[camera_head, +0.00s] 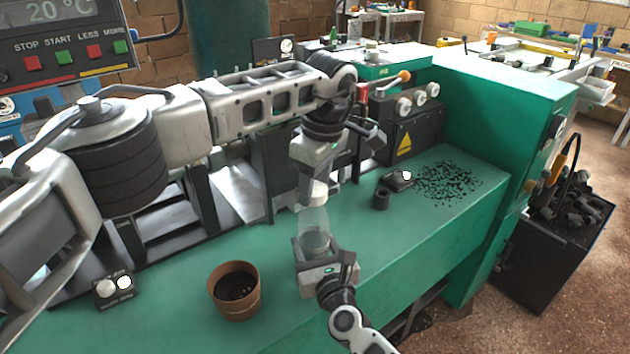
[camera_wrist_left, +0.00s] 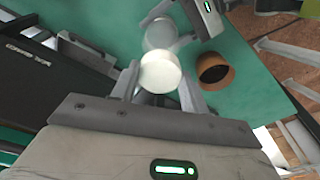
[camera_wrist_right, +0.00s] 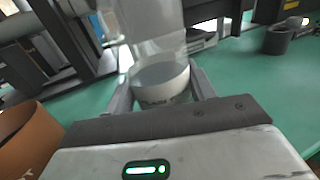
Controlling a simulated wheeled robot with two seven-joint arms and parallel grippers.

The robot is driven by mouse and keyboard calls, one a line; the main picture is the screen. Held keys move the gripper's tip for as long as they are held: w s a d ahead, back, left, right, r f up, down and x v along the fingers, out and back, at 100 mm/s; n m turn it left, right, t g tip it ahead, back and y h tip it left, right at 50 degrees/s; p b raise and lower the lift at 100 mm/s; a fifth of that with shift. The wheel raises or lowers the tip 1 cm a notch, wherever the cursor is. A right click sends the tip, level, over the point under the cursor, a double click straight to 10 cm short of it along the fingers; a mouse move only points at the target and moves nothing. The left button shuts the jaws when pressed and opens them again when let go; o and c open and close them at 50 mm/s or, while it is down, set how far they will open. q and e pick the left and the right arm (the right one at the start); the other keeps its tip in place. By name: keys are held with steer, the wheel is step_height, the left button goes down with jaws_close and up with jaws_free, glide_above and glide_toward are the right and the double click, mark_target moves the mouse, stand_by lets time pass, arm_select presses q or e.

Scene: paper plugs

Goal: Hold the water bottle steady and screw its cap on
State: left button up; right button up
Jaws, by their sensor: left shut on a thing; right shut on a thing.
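The clear water bottle (camera_head: 314,224) stands upright over the green bench, and my right gripper (camera_head: 322,256) is shut around its lower part. In the right wrist view the bottle (camera_wrist_right: 155,35) rises between the fingers, with a pale band near its base. My left gripper (camera_head: 317,180) points down from above and is shut on the white cap (camera_head: 314,196). The cap fills the space between the fingers in the left wrist view (camera_wrist_left: 160,73). The cap is right at the bottle's top; I cannot tell whether it touches the neck, which is hidden.
A brown pot (camera_head: 236,305) with dark contents stands on the bench, left of the bottle. A small black cup (camera_head: 381,199) and a black box with a white knob (camera_head: 397,180) stand to the right, near scattered black bits (camera_head: 448,184). Another two-knob box (camera_head: 115,289) is at left.

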arm_select(q)
steer(key=shift+f, duration=0.45)
steer(key=m, duration=0.3)
steer(key=shift+m, duration=0.4)
steer(key=m, duration=0.5)
steer(key=shift+s+a+t+h, duration=0.1)
steer(key=shift+a+t+h, duration=0.05)
steer(key=shift+t+h, duration=0.2)
steer(key=m, duration=0.5)
steer(key=shift+h, duration=0.35)
steer(key=m, duration=0.5)
steer(key=shift+a+m+h, duration=0.1)
steer(key=shift+m+h, duration=0.2)
steer(key=shift+m, duration=0.1)
steer(key=o, duration=0.9)
